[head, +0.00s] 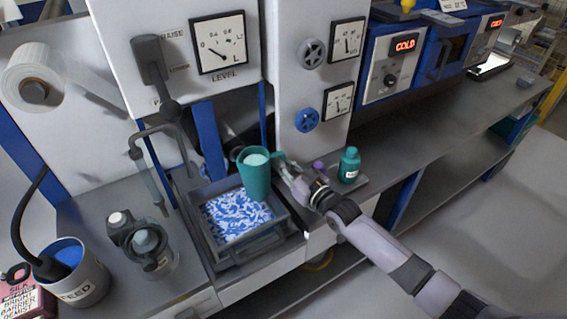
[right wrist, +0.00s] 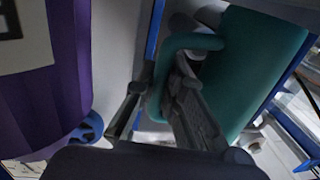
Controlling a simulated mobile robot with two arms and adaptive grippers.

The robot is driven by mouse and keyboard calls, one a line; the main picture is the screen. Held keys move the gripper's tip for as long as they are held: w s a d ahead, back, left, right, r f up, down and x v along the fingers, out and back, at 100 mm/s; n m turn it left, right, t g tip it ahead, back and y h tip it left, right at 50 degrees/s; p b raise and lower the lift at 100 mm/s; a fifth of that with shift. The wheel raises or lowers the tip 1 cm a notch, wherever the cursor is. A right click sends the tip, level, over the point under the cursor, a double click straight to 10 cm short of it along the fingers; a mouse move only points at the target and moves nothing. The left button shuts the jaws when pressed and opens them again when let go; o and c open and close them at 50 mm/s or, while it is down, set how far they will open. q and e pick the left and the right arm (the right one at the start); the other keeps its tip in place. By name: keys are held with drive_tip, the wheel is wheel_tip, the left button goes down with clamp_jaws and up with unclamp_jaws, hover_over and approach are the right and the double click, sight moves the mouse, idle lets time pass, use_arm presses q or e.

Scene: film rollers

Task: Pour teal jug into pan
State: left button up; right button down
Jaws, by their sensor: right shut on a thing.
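The teal jug (head: 257,180) is above the back right part of the grey pan (head: 272,238), roughly upright, with pale contents near its rim. A blue and white patterned surface fills the pan's floor. My right gripper (head: 284,170) is shut on the jug's handle, to the right of the body. In the right wrist view, the gripper (right wrist: 160,108) is around the teal handle (right wrist: 190,42), beside the jug's wall (right wrist: 258,70). Whether the jug touches the pan is unclear. My left gripper is not in view.
A teal bottle (head: 349,166) and a purple-topped item (head: 318,166) stand right of the gripper. A machine with dials (head: 220,45) rises behind the pan. A clamp-like device (head: 145,243) and a feed bucket (head: 88,282) stand left. The counter further right (head: 440,130) is largely clear.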

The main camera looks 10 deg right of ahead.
drive_tip(key=shift+w+d+r+p, duration=0.1)
drive_tip(key=shift+r+p, duration=0.2)
drive_tip(key=shift+r, duration=0.2)
drive_tip(key=shift+d+r+n+p, duration=0.1)
drive_tip(key=shift+r+n+p, duration=0.3)
wheel_tip(320, 180, up, 9)
drive_tip(key=n+g+h+p, duration=0.1)
drive_tip(key=n+p, duration=0.5)
drive_tip(key=p, duration=0.3)
drive_tip(key=shift+d+n+p, duration=0.3)
drive_tip(key=shift+p, duration=0.05)
drive_tip(key=shift+a+r+n+h+p, duration=0.25)
drive_tip(key=shift+r+n+p, duration=0.15)
drive_tip(key=shift+p, duration=0.25)
drive_tip(key=shift+a+r+n+h+p, duration=0.1)
drive_tip(key=shift+r+n+h+p, duration=0.15)
drive_tip(key=shift+r+n+p, duration=0.25)
idle(3.1)
drive_tip(key=shift+f, duration=0.3)
idle(0.9)
